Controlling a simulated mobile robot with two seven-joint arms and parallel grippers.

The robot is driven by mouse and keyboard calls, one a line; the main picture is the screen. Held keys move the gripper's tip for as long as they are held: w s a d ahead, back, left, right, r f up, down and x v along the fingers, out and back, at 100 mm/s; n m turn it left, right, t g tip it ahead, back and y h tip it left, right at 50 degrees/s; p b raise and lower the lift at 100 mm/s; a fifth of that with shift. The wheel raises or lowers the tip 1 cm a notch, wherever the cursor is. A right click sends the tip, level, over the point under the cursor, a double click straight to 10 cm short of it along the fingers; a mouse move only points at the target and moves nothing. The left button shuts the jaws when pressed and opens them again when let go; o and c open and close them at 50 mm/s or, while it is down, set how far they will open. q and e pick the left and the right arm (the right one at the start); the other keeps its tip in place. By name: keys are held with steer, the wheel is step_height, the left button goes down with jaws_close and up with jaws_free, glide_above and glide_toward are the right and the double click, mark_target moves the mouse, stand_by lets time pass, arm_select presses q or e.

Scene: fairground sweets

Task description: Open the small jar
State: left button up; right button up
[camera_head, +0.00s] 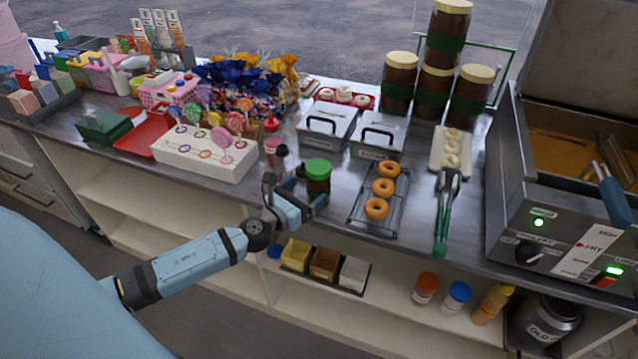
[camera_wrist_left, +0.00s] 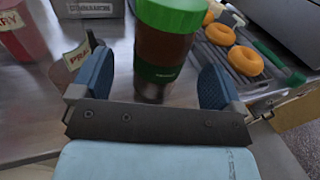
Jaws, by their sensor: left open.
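The small jar (camera_head: 317,178) stands upright near the counter's front edge, with dark brown contents, a green label and a green lid (camera_head: 317,167) on top. My left gripper (camera_head: 296,196) is open at the jar. In the left wrist view the jar (camera_wrist_left: 162,52) stands between the two blue fingers of my left gripper (camera_wrist_left: 155,85), with a visible gap on each side. The jar's lid is above the fingers and seems seated. My right gripper is not in view.
A rack of doughnuts (camera_head: 383,188) is right of the jar. Dark-topped bottles (camera_head: 281,160) and a white lollipop stand (camera_head: 205,155) are left. Metal lidded containers (camera_head: 328,125) stand behind. Large brown jars (camera_head: 400,82) are stacked at the back, and a fryer (camera_head: 540,200) stands far right.

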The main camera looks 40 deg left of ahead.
arm_select(q)
steer(key=w, duration=0.4)
steer(key=shift+w+d+p, duration=0.15)
steer(key=shift+d+p, duration=0.15)
steer(key=shift+w+f, duration=0.1)
steer(key=shift+w, duration=0.4)
steer(key=c, duration=1.3)
steer(key=shift+o, duration=0.2)
steer(key=shift+r+p, duration=0.45)
steer(key=shift+r, duration=0.25)
step_height(320, 180, up, 8)
steer(key=p, duration=0.4)
steer(key=shift+f, duration=0.25)
step_height(320, 180, up, 11)
steer(key=p, duration=0.2)
glide_above(311, 189)
steer(key=w, duration=0.3)
steer(key=shift+w+d+r, duration=0.1)
